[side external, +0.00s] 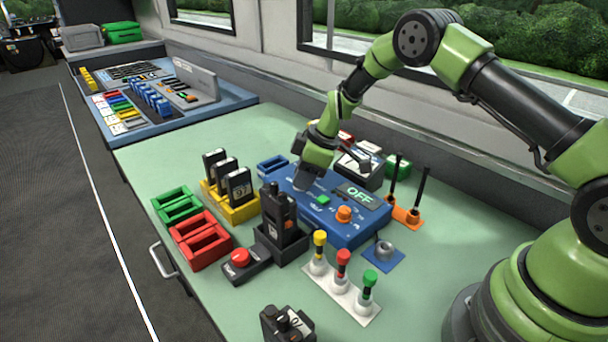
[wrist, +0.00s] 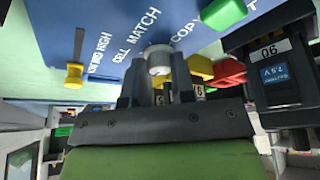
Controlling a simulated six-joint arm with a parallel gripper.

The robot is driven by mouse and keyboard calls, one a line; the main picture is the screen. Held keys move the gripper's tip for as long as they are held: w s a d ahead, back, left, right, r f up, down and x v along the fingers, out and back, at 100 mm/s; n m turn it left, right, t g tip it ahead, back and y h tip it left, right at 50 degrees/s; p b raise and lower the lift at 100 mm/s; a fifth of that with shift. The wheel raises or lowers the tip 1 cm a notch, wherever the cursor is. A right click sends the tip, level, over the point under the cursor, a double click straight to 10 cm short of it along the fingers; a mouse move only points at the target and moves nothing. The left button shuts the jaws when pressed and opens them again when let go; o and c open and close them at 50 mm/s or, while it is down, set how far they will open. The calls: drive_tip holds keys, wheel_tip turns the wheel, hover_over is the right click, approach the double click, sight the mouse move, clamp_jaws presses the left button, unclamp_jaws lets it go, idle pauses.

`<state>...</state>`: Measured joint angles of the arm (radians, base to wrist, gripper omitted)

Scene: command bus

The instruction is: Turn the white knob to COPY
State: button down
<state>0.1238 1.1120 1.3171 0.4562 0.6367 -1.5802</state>
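The blue control box (side external: 350,232) stands on the green table. In the wrist view its face (wrist: 100,18) carries the labels CELL, MATCH and COPY around the white knob (wrist: 158,60). My gripper (wrist: 157,82) has one finger on each side of the knob, and both appear to touch it. COPY lies to the right of the knob, CELL and MATCH to the left. No pointer mark on the knob is visible. In the side view my gripper (side external: 306,188) reaches down to the box's left part and hides the knob. The box's display (side external: 359,196) reads OFF.
The box also has a green button (side external: 323,200), an orange knob (side external: 344,213) and a yellow slider (wrist: 75,72). A black radio (side external: 280,215) and yellow-held batteries (side external: 238,187) stand close on the left. Antennas (side external: 420,187) rise at the right. The table's near-right part is clear.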

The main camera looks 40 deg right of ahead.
drive_tip(key=shift+m, duration=0.3)
drive_tip(key=m+h, duration=0.1)
drive_tip(key=m, duration=0.2)
drive_tip(key=m+t+h, duration=0.1)
drive_tip(key=m, duration=0.2)
drive_tip(key=shift+s+a, duration=0.15)
drive_tip(key=shift+a, duration=0.05)
drive_tip(key=m+h, duration=0.2)
drive_tip(key=m, duration=0.2)
drive_tip(key=shift+a, duration=0.15)
drive_tip(key=shift+m+h, duration=0.5)
drive_tip(key=shift+m, duration=1.2)
drive_tip(key=shift+f, duration=0.1)
drive_tip(key=shift+a, duration=0.1)
drive_tip(key=c, duration=1)
unclamp_jaws()
drive_tip(key=shift+o, duration=0.2)
